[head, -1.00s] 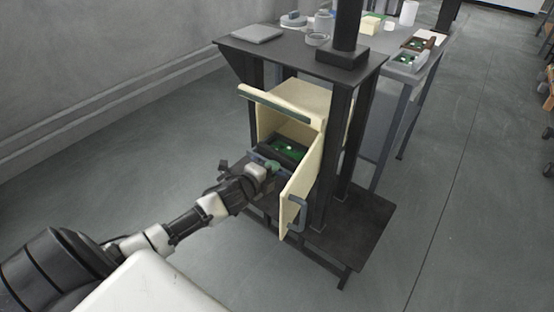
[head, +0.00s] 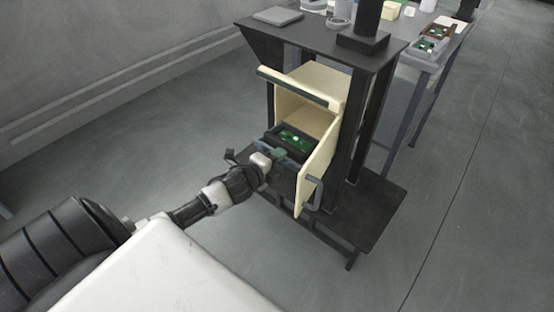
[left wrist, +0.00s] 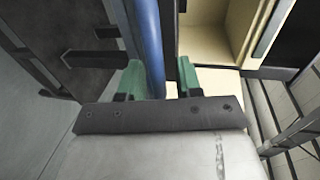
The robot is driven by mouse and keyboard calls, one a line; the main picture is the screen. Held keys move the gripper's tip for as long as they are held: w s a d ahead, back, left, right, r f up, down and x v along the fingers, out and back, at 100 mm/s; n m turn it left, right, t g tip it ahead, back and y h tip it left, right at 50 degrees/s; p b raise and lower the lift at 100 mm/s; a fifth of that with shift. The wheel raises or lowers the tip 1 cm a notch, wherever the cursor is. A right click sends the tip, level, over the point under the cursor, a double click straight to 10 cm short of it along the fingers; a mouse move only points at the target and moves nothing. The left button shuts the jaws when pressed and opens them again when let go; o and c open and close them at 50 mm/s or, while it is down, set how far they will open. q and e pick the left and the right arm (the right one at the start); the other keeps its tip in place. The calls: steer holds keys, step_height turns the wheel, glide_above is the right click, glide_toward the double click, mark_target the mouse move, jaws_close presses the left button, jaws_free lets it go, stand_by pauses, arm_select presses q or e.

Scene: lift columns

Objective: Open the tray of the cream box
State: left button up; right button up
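The cream box (head: 322,82) hangs under a dark tabletop, its front open and its cream door (head: 316,170) swung out at the right. Its dark tray (head: 270,137), with green pieces inside, sticks partly out of the front. My left gripper (head: 279,156) is at the tray's front. In the left wrist view its green fingers (left wrist: 160,80) straddle a blue bar, the tray's handle (left wrist: 150,40). The bar lies against the left finger; a narrow gap shows at the right one. The gripper seems shut on the handle, since the tray moves with it. My right gripper is not in view.
The door's grey handle (head: 315,196) juts out close to the right of my left gripper. A dark post and lower shelf (head: 352,220) stand at the right. A bench behind holds a small tray of green pieces (head: 430,48). The floor at the left is clear.

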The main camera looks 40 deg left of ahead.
arm_select(q)
steer(key=shift+d+f, duration=0.15)
steer(key=shift+s, duration=0.1)
steer(key=d+p+v, duration=0.1)
steer(key=p+v, duration=0.1)
steer(key=v, duration=0.8)
steer(key=shift+s+a, duration=0.3)
steer(key=shift+a, duration=0.15)
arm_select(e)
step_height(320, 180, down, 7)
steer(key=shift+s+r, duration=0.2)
